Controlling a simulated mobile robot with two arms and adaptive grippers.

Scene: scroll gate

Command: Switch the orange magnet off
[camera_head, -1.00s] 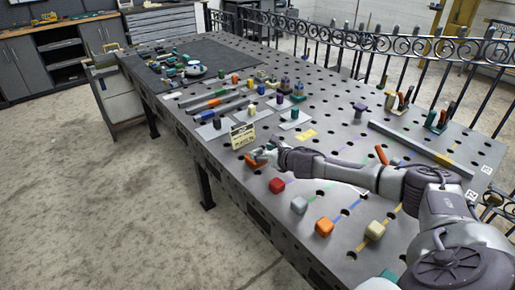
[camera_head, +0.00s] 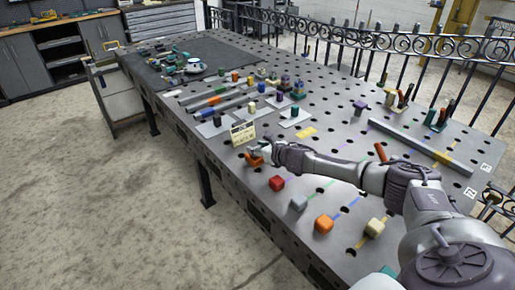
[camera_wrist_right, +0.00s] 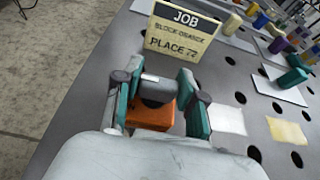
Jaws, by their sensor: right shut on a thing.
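The orange magnet (camera_head: 254,159) is a small orange block on the perforated metal table, just in front of the JOB sign. It also shows in the right wrist view (camera_wrist_right: 153,115), with a dark knob (camera_wrist_right: 157,90) on top. My right gripper (camera_head: 262,152) reaches over it from the right. In the right wrist view its teal-padded fingers (camera_wrist_right: 160,92) stand on either side of the dark knob and are shut on it. The fingers and palm hide part of the magnet. My left gripper is not in view.
The JOB sign (camera_head: 243,133) stands close behind the magnet. Red (camera_head: 276,183), grey (camera_head: 298,203), orange (camera_head: 324,224) and cream (camera_head: 375,227) blocks line the near side. A long metal bar (camera_head: 420,147) lies at the right. The table's left edge is close to the magnet.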

